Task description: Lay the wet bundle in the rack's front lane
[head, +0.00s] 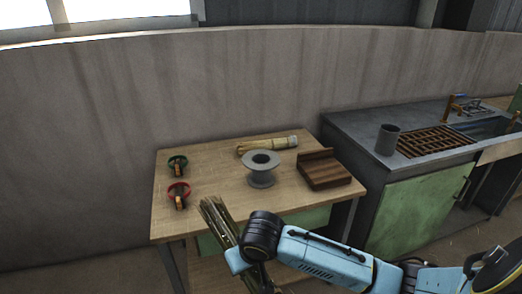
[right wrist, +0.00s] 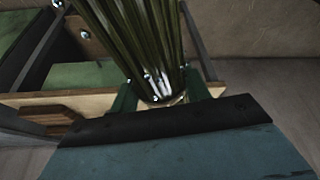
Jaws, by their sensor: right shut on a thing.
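My right gripper (right wrist: 160,98) is shut on the wet bundle (right wrist: 145,45), a sheaf of green-brown stalks with shiny drops on it. In the head view the wet bundle (head: 217,220) stands tilted in front of the table's front edge, its top leaning left. My right arm hides its lower part and the gripper there. A dark brown wooden block with a raised back edge, which looks like the rack (head: 325,172), sits at the table's right end, apart from the bundle. Its lanes are too small to tell, and nothing is seen lying on it. My left gripper is out of view.
On the wooden table (head: 228,192) are a grey spool (head: 261,178), a pale bundle (head: 258,146) behind it, and green (head: 177,161) and red (head: 179,189) ringed tools at left. A grey cup (head: 387,140) and slatted grate (head: 435,142) are on the counter at right.

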